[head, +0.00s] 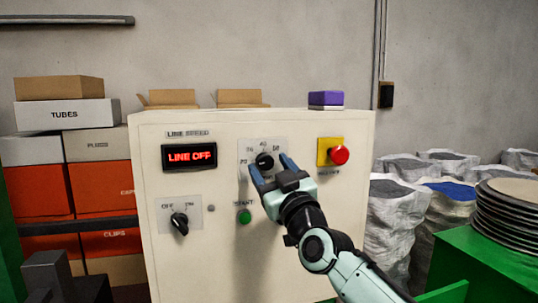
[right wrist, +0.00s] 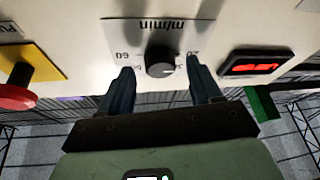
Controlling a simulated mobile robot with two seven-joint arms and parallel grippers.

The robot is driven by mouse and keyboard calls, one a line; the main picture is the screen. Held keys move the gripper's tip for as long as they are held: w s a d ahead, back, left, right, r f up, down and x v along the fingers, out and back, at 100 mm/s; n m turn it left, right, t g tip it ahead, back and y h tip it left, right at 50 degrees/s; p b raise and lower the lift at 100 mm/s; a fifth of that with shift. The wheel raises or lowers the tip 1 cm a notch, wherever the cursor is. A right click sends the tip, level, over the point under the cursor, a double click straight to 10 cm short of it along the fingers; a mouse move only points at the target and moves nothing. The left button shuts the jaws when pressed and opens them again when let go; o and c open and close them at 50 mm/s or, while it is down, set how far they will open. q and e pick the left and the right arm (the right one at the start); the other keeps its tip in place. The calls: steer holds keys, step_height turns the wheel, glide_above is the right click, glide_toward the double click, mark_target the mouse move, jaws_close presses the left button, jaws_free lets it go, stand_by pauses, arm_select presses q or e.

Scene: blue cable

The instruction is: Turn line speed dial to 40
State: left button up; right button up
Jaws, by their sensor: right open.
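The line speed dial (head: 264,160) is a black round knob on a pale scale plate on the front of the cream control cabinet. The number 40 shows above the knob in the head view. My right gripper (head: 271,168) is open at the dial, one finger on either side. The right wrist view shows the knob (right wrist: 160,61) upside down between the two finger tips, with visible gaps. A pale mark on it seems to point toward the 20 side, but the exact setting is hard to read. The red display (head: 190,156) reads LINE OFF. My left gripper is not in view.
A black off/on switch (head: 179,223) and a green start button (head: 244,216) sit below. A red emergency button (head: 340,155) on a yellow plate is to the right of the dial. Boxes (head: 66,113) stand left, sacks (head: 398,215) and stacked discs (head: 507,215) right.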

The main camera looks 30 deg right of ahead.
steer(key=shift+w+r, duration=0.15)
steer(key=shift+w, duration=0.45)
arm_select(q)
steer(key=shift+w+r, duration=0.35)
arm_select(e)
steer(key=shift+s, duration=0.1)
